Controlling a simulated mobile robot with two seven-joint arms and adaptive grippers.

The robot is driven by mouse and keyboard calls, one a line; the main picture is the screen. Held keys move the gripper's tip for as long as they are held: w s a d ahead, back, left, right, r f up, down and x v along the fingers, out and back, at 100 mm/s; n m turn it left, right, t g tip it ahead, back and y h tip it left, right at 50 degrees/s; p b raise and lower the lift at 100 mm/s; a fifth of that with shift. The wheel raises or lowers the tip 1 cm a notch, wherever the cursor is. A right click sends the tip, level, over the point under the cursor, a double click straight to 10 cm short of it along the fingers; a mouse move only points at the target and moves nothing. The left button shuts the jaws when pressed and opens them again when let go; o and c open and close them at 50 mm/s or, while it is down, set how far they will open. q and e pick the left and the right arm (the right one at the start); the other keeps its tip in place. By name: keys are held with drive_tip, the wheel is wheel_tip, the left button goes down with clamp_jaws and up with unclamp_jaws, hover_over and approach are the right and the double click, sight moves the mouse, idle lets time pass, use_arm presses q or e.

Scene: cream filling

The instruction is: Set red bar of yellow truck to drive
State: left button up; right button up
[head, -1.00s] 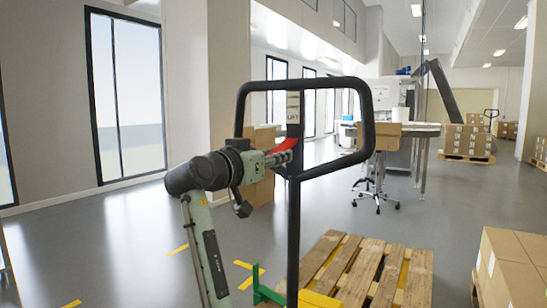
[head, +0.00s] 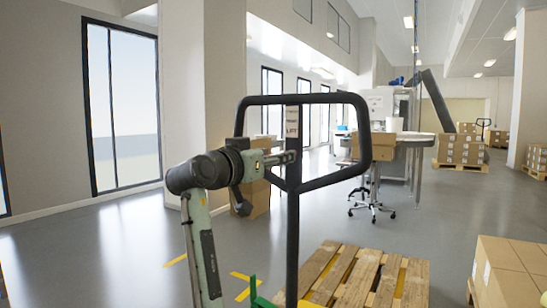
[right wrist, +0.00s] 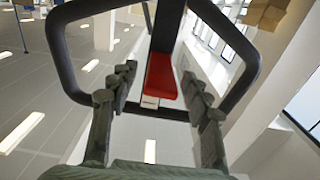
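The truck's black handle loop (head: 310,98) stands upright in the middle of the head view, with a label (head: 291,122) reading LIFT on its post. A bit of the yellow truck body (head: 306,303) shows at the bottom edge. The red bar (right wrist: 160,76) shows inside the loop in the right wrist view; I cannot see it in the head view. My right gripper (head: 287,157) is at the post, inside the lower part of the loop. In its wrist view its fingers (right wrist: 159,80) are apart, one on each side of the red bar; contact is unclear. My left gripper is not in view.
A wooden pallet (head: 370,275) lies beyond the handle post. Stacked cartons (head: 512,265) stand at lower right, and another carton (head: 258,197) stands behind my arm. A stool (head: 372,190) stands by a table farther back. The left floor is mostly clear.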

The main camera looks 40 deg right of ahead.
drive_tip(key=shift+f, duration=0.1)
drive_tip(key=v, duration=1.2)
drive_tip(key=shift+w, duration=0.1)
